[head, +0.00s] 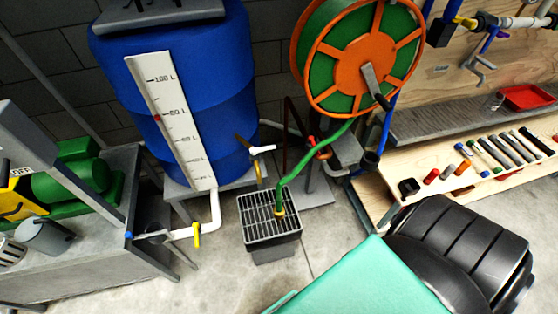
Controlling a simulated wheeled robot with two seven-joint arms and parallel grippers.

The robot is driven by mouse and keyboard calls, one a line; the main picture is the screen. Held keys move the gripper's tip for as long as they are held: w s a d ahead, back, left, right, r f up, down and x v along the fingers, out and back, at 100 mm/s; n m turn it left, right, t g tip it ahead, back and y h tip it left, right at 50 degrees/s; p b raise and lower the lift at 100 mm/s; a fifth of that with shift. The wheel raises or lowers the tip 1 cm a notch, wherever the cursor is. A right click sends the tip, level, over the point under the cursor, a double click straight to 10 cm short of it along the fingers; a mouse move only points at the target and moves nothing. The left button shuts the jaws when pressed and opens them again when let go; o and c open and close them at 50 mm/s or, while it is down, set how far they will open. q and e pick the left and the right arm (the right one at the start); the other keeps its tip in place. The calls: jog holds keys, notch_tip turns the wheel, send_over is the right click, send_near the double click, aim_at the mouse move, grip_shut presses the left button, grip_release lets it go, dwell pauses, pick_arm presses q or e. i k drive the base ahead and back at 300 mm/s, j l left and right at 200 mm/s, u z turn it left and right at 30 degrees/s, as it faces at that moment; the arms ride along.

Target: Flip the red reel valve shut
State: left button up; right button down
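The red reel valve (321,149) is small in the head view, just below the hose reel (362,55), beside the green hose. Its red handle is too small to tell whether it stands open or shut. The reel is orange and green with a grey crank. The green hose (310,157) runs from the reel down to a grated grey drain box (270,217) on the floor. Neither my left nor my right gripper is in view.
A blue tank (215,75) with a level scale stands left of the reel. A yellow-handled pipe (196,232) leaves its base. At right, a wooden bench (395,185) holds several tools. A teal surface (360,285) and black ribbed object (460,250) fill the near right.

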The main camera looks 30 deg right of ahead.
aim_at(312, 138)
jog(key=l+z, duration=0.2)
jog(key=z, duration=0.2)
jog(key=l+z, duration=0.35)
jog(key=i+z, duration=0.1)
jog(key=z, duration=0.3)
